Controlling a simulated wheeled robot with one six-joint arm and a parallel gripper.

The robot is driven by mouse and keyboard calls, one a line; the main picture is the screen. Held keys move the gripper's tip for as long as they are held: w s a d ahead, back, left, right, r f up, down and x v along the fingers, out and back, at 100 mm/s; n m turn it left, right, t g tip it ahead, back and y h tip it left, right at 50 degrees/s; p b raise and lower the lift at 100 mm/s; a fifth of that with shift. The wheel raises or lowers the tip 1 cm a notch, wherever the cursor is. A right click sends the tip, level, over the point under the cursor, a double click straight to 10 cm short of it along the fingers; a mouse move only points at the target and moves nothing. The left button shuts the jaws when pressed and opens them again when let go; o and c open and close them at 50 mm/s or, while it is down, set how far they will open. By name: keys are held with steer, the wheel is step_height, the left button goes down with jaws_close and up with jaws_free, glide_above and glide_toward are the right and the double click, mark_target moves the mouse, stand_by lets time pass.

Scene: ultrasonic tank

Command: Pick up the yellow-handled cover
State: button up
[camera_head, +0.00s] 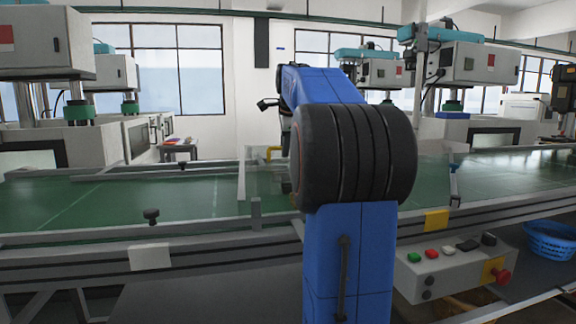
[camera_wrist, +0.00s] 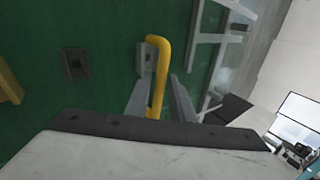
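The yellow handle (camera_wrist: 163,60) of the cover shows in the wrist view as a bent bar with a grey mounting bracket at its upper left. My gripper (camera_wrist: 161,84) is open, with one grey finger on each side of the handle's lower part. I cannot tell whether either finger touches it. In the head view part of the yellow handle (camera_head: 273,149) shows just left of my blue arm, above the green belt. A pale, see-through panel lies around it, partly hidden by my arm. My gripper is hidden behind my arm there.
A green conveyor (camera_head: 110,205) with metal rails runs across the head view. A control box (camera_head: 455,266) with coloured buttons is on its front side. A blue basket (camera_head: 551,240) is at the right. Machines stand behind. Another yellow piece (camera_wrist: 9,84) is at the wrist view's left edge.

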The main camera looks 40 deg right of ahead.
steer(key=shift+w+d+f, duration=0.25)
steer(key=shift+w+f, duration=0.1)
steer(key=shift+f, duration=0.25)
jaws_close()
steer(key=shift+r, duration=0.1)
steer(key=shift+r, duration=0.1)
